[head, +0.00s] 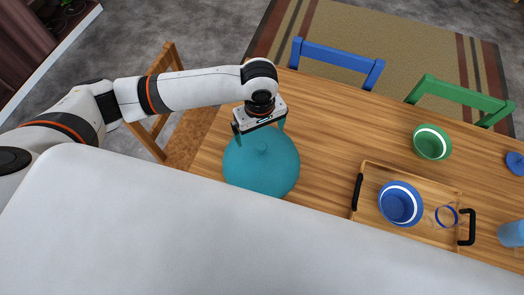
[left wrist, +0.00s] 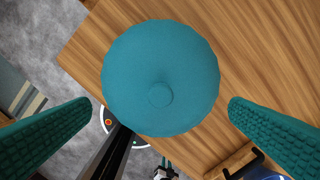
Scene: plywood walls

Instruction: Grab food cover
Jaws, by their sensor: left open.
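The teal, domed food cover (head: 262,172) sits on the wooden table near its left end, with a small round knob on top. It also fills the middle of the left wrist view (left wrist: 160,65). My left gripper (head: 260,130) is above the cover's far side in the head view. In the left wrist view its two teal fingers are wide apart (left wrist: 160,112), on either side of the knob, with nothing between them that I can see held. Whether the fingertips touch the cover cannot be told.
A wooden tray (head: 367,205) with black handles holds a blue bowl (head: 398,204) and a clear blue-rimmed item (head: 446,216). A green bowl (head: 431,143) stands behind it. Blue (head: 338,62) and green (head: 460,97) chairs line the far edge. Bare table (head: 330,130) lies between cover and tray.

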